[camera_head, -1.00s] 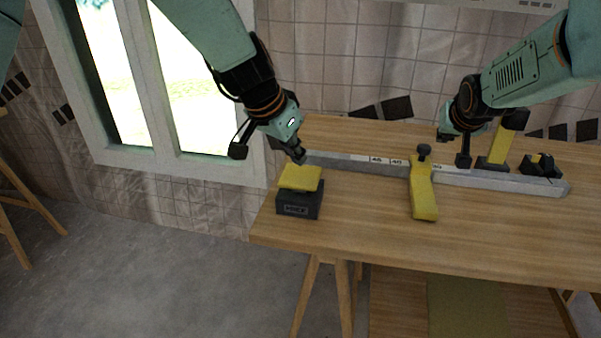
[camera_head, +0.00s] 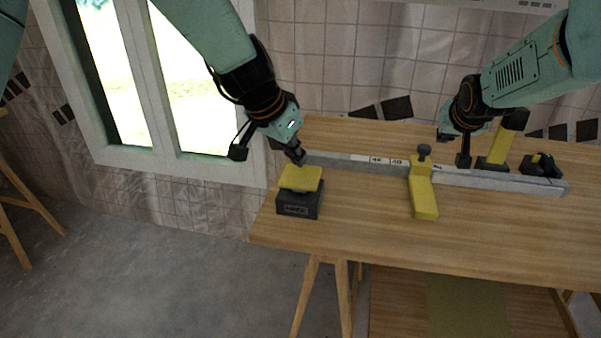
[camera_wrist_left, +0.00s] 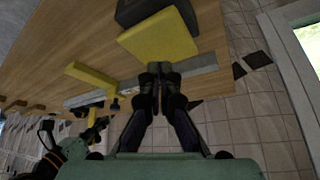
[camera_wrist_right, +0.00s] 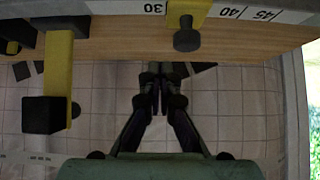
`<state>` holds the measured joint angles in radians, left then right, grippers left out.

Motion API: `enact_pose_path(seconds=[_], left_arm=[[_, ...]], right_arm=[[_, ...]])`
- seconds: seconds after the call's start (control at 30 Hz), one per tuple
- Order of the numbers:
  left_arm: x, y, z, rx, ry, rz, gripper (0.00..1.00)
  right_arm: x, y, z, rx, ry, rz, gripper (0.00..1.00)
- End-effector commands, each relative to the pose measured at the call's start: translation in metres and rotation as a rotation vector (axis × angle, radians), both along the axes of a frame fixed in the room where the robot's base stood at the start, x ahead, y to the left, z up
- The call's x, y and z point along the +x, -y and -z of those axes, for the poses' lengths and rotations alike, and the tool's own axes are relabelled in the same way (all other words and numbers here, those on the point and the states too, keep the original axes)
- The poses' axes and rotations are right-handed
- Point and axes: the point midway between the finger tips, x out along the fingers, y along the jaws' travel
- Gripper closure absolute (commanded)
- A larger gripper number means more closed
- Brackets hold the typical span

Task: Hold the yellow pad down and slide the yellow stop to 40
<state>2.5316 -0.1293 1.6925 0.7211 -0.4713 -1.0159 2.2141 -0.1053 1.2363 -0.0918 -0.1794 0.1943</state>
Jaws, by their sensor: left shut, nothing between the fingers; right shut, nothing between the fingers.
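The yellow pad (camera_head: 301,178) sits on a dark block at the left end of the table, and shows in the left wrist view (camera_wrist_left: 160,38). My left gripper (camera_head: 299,158) is shut and empty at the pad's back edge; I cannot tell if they touch. The yellow stop (camera_head: 422,190) straddles the grey scale rail (camera_head: 375,166), its black knob on top, between the marks 40 and 30. In the right wrist view the knob (camera_wrist_right: 187,37) is ahead, slightly right of my right gripper (camera_wrist_right: 160,75). That gripper is shut, empty, and apart from the stop.
A yellow upright with a dark head (camera_head: 499,145) and a small dark fixture (camera_head: 541,165) stand near the rail's right end. The front of the wooden table (camera_head: 350,225) is clear. A tiled wall (camera_head: 340,60) is behind, and a window (camera_head: 190,90) is at left.

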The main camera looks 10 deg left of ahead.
Motion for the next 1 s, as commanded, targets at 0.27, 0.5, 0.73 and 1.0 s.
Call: enact_pose_path(seconds=[0.27,0.5,0.73,1.0], left_arm=[[0.0,0.0,0.0,0.0,0.0,0.0,1.0],[0.0,0.0,0.002,0.0,0.0,-0.001,1.0],[0.0,0.0,0.007,-0.001,0.001,-0.001,1.0],[0.0,0.0,0.015,-0.001,-0.001,0.0,1.0]], right_arm=[[0.0,0.0,0.0,0.0,0.0,0.0,1.0],[0.0,0.0,0.0,0.0,0.0,0.0,1.0],[0.0,0.0,0.0,0.0,0.0,0.0,1.0],[0.0,0.0,0.0,0.0,0.0,0.0,1.0]])
